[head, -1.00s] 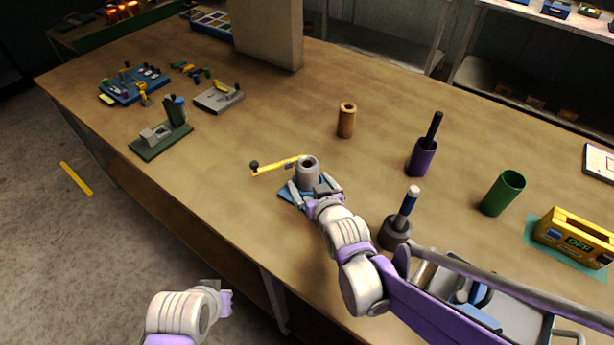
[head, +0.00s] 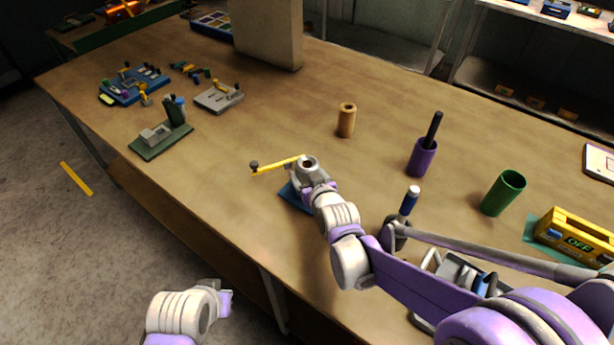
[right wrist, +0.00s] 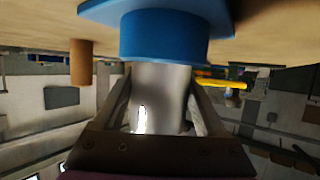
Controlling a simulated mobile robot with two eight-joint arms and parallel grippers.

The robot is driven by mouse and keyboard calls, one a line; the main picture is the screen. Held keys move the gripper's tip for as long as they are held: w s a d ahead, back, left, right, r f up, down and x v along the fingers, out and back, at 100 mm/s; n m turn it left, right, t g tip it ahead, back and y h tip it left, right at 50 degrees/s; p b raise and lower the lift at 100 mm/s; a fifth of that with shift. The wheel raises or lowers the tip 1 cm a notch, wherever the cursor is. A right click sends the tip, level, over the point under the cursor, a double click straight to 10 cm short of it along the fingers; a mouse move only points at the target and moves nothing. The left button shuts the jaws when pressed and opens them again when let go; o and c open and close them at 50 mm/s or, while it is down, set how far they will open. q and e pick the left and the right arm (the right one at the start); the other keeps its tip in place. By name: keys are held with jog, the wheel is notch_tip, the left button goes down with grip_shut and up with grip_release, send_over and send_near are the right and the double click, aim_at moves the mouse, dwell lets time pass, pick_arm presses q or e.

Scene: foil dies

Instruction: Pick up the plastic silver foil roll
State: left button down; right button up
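The silver foil roll (head: 308,163) stands upright on a blue base (head: 291,196) near the table's front edge. In the right wrist view the roll (right wrist: 160,98) rises from the round blue base (right wrist: 175,35), the picture being upside down. My right gripper (head: 308,176) is around the roll from the front. In the right wrist view its two fingers (right wrist: 160,90) appear to meet the roll's sides. The roll's lower part is hidden in the head view. My left gripper (head: 224,300) hangs off the table's front edge; its fingers do not show clearly.
A yellow arm (head: 277,164) with a dark knob sticks out left of the roll. A tan cylinder (head: 346,120) stands behind, a purple cup (head: 422,160) and a green cup (head: 503,194) to the right. A blue-handled tool (head: 409,202) stands beside my right arm.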

jog(key=c, duration=0.8)
